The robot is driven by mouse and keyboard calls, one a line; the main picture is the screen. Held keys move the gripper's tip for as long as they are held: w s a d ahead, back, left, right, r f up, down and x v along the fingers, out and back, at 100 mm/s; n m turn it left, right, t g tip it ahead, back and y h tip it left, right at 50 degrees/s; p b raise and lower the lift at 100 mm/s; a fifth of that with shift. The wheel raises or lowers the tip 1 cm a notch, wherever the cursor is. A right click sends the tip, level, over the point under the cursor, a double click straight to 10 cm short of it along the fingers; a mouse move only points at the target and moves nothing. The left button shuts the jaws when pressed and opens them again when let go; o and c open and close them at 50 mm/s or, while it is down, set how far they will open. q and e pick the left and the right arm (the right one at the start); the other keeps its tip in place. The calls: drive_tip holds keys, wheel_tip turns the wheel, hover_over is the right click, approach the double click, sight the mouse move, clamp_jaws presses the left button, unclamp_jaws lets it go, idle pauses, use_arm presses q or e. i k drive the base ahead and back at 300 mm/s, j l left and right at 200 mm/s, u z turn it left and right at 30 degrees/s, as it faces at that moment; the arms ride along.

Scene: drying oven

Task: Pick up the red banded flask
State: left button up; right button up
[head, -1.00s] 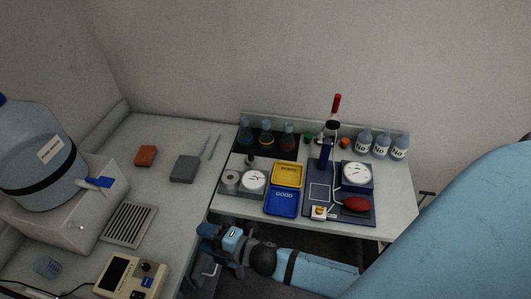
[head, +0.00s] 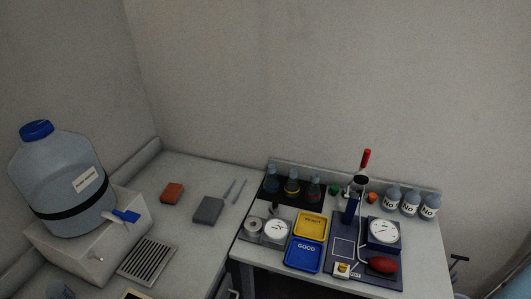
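The red banded flask (head: 314,188) stands upright on a black mat (head: 277,198) near the back of the right-hand table. It is the rightmost of three small flasks in a row. A yellow banded flask (head: 292,186) stands beside it, and a blue banded flask (head: 270,181) is at the left end. Neither of my grippers shows in the head view.
Yellow (head: 310,227) and blue (head: 303,257) trays lie in front of the flasks. A blue stand (head: 351,210) with a red-tipped tool (head: 365,160) and several labelled bottles (head: 410,203) are at right.

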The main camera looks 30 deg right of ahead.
sight(312, 195)
drive_tip(key=z, duration=1.35)
drive_tip(key=i+l+u, duration=0.2)
drive_tip(key=u, duration=0.25)
drive_tip(key=i+l+u, duration=0.2)
drive_tip(key=u, duration=0.25)
drive_tip(key=i+l+u, duration=0.15)
drive_tip(key=l+u, duration=0.35)
